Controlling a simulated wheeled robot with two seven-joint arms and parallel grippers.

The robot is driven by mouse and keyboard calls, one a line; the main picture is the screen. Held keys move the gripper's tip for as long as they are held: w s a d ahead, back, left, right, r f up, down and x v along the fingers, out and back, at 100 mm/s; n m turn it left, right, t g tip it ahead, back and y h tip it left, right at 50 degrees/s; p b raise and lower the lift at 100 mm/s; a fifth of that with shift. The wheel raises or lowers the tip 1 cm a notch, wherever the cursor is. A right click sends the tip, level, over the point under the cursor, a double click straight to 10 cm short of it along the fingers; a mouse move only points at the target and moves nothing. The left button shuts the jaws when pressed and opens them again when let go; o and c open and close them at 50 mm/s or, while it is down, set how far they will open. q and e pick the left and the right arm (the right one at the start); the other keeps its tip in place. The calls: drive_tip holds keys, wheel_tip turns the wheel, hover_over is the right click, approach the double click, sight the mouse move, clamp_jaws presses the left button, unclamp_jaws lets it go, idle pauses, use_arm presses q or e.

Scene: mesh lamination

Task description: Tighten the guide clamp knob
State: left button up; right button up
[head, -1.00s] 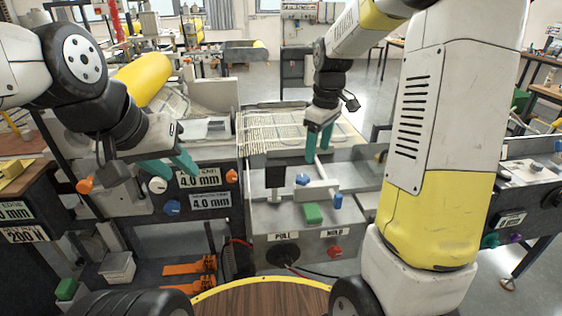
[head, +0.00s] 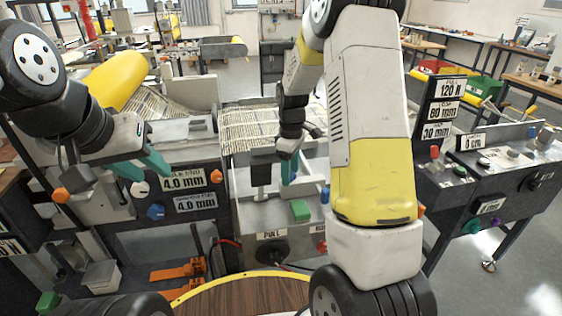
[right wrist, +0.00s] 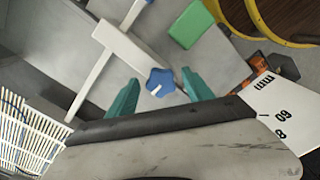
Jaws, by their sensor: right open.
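A blue lobed knob (right wrist: 160,82) with a white mark sits beside a pale T-shaped bar (right wrist: 125,48) in the right wrist view. I take it to be the guide clamp knob. My right gripper (right wrist: 160,77) is open, one teal finger on each side of the knob. I cannot tell whether the fingers touch it. In the head view my right gripper (head: 288,172) is low over the grey metal tray (head: 258,215), and the knob is mostly hidden there. My left gripper (head: 155,176) is open and empty in front of the left machine's panel.
A green block (head: 300,210) lies in the tray near the knob, and it also shows in the right wrist view (right wrist: 190,24). A dark upright plate (head: 262,168) stands left of my right gripper. A slatted mesh belt (head: 250,125) lies behind the tray. A control console (head: 490,170) stands at right.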

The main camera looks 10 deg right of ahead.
clamp_jaws()
drive_tip(key=shift+m, duration=0.3)
drive_tip(key=m, duration=0.4)
drive_tip(key=shift+s+a, duration=0.1)
drive_tip(key=m, duration=0.5)
drive_tip(key=shift+a, duration=0.1)
drive_tip(key=m, duration=0.4)
drive_tip(key=shift+a, duration=0.1)
drive_tip(key=shift+a+m, duration=0.1)
drive_tip(key=shift+m, duration=2)
